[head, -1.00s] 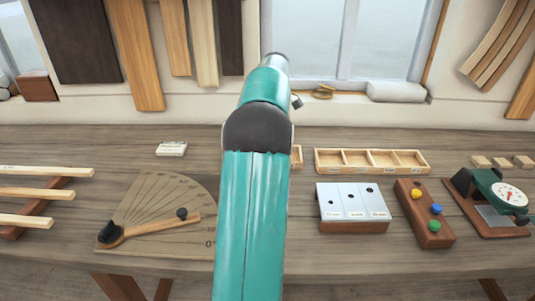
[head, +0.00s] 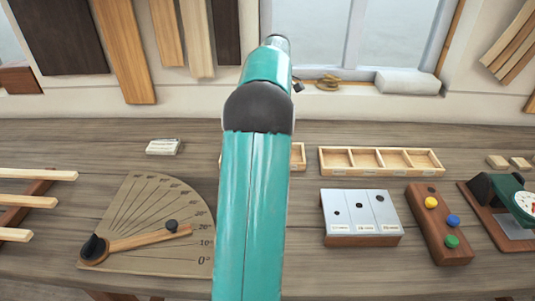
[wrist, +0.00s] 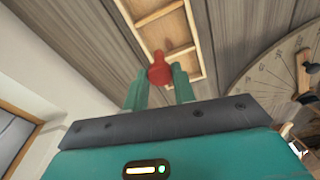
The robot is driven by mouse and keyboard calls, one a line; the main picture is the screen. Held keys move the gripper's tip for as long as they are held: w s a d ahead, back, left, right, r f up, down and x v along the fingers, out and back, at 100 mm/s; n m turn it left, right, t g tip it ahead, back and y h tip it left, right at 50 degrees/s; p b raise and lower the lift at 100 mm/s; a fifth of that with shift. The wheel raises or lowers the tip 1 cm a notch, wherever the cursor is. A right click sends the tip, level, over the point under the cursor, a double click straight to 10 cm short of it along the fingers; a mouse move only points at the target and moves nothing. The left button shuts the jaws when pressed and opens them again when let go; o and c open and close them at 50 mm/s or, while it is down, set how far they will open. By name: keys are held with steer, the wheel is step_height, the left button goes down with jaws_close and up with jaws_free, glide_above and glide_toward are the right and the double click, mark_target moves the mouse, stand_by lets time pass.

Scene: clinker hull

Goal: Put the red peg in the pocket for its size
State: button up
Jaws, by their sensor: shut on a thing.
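In the wrist view my gripper (wrist: 160,88) has its green fingers shut on the red peg (wrist: 159,70). The peg sticks out past the fingertips, in front of a wooden compartment tray (wrist: 155,12) on the bench. I cannot tell how far above the tray it is. In the head view my arm hides the gripper and the peg. That view shows a four-compartment wooden tray (head: 345,170) right of my arm, and the end of another tray (head: 298,156) mostly hidden behind the arm.
A metal-topped block with three holes (head: 360,226) stands right of my arm. Beside it is a brown block (head: 440,236) with yellow, blue and green pegs. A dial gauge (head: 515,205) is at far right. A protractor board (head: 140,215) and wooden strips (head: 30,205) lie left.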

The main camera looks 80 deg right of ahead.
steer(key=shift+w+d+f, duration=0.1)
steer(key=shift+d+f, duration=0.05)
steer(key=shift+f, duration=0.15)
steer(key=shift+a+f, duration=0.2)
steer(key=shift+f, duration=1.15)
steer(key=shift+a+f, duration=0.15)
steer(key=shift+f, duration=1.15)
steer(key=o, duration=1)
steer(key=shift+r, duration=0.15)
steer(key=r, duration=0.4)
steer(key=s+r, duration=0.1)
steer(key=r, duration=0.4)
steer(key=s+r, duration=0.1)
steer(key=r, duration=0.3)
steer(key=shift+r, duration=0.3)
